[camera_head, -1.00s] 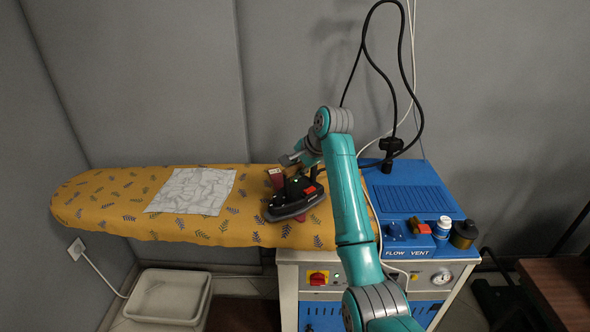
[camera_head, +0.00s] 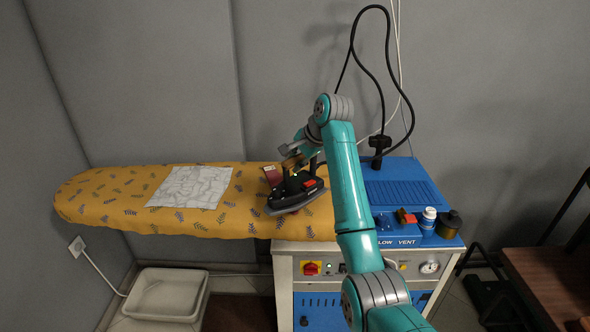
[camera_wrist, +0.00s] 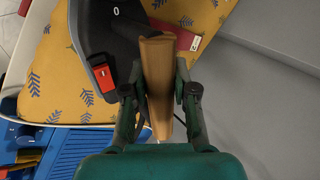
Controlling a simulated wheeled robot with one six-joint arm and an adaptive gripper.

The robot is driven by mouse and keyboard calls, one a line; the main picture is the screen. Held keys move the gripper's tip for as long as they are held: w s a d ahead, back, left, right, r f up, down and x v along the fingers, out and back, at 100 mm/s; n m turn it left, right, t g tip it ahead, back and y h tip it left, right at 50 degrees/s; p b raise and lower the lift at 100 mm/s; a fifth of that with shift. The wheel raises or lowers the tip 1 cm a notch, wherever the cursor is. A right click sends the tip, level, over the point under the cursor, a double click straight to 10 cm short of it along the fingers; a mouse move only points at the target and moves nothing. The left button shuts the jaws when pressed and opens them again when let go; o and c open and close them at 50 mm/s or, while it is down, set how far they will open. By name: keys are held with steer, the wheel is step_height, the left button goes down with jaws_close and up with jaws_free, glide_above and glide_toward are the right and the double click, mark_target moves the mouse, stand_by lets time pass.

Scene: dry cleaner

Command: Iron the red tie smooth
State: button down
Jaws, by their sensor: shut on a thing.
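A black iron (camera_head: 296,190) with a grey soleplate and a red switch is over the right part of the ironing board (camera_head: 120,208). My gripper (camera_wrist: 158,92) is shut on the iron's brown handle (camera_wrist: 157,65). The head view does not settle whether the soleplate touches the cloth. The red tie (camera_head: 272,175) shows as a short end just behind the iron. It also shows in the wrist view (camera_wrist: 180,34), with a small pale label. The rest of the tie is hidden by the iron, so its creases cannot be judged.
A wrinkled white cloth (camera_head: 190,187) lies on the board's left half. To the right is a blue-topped steam station (camera_head: 405,190) with bottles (camera_head: 447,224) on it. The iron's black cable (camera_head: 387,75) loops up behind. A white tray (camera_head: 165,293) is on the floor.

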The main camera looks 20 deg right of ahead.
steer(key=shift+r, duration=2.3)
